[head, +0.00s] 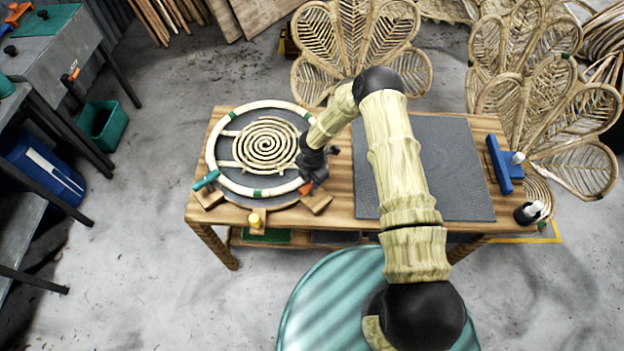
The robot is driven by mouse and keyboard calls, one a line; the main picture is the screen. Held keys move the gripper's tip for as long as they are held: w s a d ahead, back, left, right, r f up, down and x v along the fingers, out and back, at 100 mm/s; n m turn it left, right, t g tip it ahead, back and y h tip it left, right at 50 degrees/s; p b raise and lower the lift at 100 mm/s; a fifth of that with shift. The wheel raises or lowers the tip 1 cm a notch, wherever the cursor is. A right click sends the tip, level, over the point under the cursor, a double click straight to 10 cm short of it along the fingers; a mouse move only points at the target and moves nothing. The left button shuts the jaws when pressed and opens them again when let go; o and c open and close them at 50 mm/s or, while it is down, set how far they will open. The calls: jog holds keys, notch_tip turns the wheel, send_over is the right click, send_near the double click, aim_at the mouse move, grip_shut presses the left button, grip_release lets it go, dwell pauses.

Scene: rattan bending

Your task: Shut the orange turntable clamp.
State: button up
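The orange turntable clamp (306,188) sits on a wooden block at the lower right rim of the round turntable, and only a little of its orange part shows. My gripper (313,170) is right at this clamp and covers most of it. I cannot tell whether it touches the clamp or whether its fingers are open or shut. The turntable carries a pale rattan ring (225,178) with a rattan spiral (268,145) inside it. A teal clamp (206,181) is at the lower left rim and a yellow clamp (255,219) at the front.
The wooden table (342,206) also holds a dark grey mat (455,165) on the right. Rattan chair backs (362,35) stand behind. My arm crosses above the table's middle.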

jog(key=shift+f+m+b, duration=0.1)
jog(key=shift+m+b, duration=0.3)
jog(key=shift+b, duration=0.15)
jog(key=m+b, duration=0.2)
jog(key=b, duration=0.1)
jog(key=shift+f, duration=0.1)
jog(key=m+b, duration=0.5)
jog(key=shift+m, duration=0.4)
jog(key=m+b, duration=0.4)
jog(key=m, duration=0.1)
jog(key=shift+r+m+b, duration=0.15)
jog(key=shift+m+b, duration=0.4)
jog(key=shift+m, duration=0.55)
jog(key=shift+r+m+b, duration=0.1)
jog(key=shift+m+b, duration=0.4)
jog(key=shift+m, duration=0.6)
jog(key=o, duration=1)
